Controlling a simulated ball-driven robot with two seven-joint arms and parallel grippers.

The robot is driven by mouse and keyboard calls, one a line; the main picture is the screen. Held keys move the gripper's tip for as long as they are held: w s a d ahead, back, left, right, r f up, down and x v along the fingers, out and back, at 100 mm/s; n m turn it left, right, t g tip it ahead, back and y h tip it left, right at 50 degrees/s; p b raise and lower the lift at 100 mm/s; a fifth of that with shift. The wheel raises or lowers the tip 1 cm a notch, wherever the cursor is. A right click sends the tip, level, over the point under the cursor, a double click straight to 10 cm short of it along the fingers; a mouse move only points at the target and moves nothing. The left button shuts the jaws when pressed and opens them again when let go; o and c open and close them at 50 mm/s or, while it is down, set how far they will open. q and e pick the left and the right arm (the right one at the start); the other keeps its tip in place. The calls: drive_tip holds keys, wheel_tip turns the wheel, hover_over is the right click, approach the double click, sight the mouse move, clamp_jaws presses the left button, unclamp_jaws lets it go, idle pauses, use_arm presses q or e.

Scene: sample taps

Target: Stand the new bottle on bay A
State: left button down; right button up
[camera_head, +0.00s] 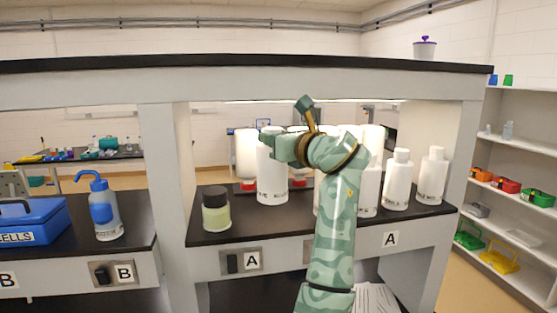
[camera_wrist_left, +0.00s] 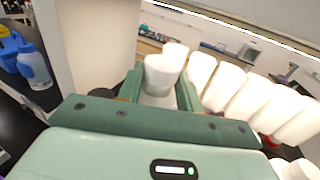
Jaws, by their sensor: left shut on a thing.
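My left gripper (camera_head: 276,147) is shut on a tall white bottle (camera_head: 271,180) with a dark printed band near its base. In the left wrist view the gripper (camera_wrist_left: 160,92) has a finger on each side of the white bottle (camera_wrist_left: 160,72). The bottle is upright in bay A (camera_head: 235,230), the middle compartment with a black worktop and "A" labels on its front. I cannot tell whether its base touches the worktop. My right gripper is not in view.
A dark-capped jar (camera_head: 216,210) stands left of the held bottle. Several white bottles (camera_head: 397,180) stand to the right, some behind my arm. White containers with red bases (camera_head: 247,160) are behind. A divider (camera_head: 165,180) separates bay B, with a blue wash bottle (camera_head: 103,210) and blue box (camera_head: 30,222).

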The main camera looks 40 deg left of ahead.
sight(278, 166)
use_arm(q)
drive_tip(key=w+f, duration=0.1)
drive_tip(key=f, duration=0.1)
drive_tip(key=w+a+f+p, duration=0.1)
drive_tip(key=f, duration=0.1)
drive_tip(key=w+a+f+p, duration=0.1)
drive_tip(key=f, duration=0.1)
drive_tip(key=shift+f, duration=0.85)
drive_tip(key=c, duration=0.9)
unclamp_jaws()
drive_tip(key=shift+c, duration=0.2)
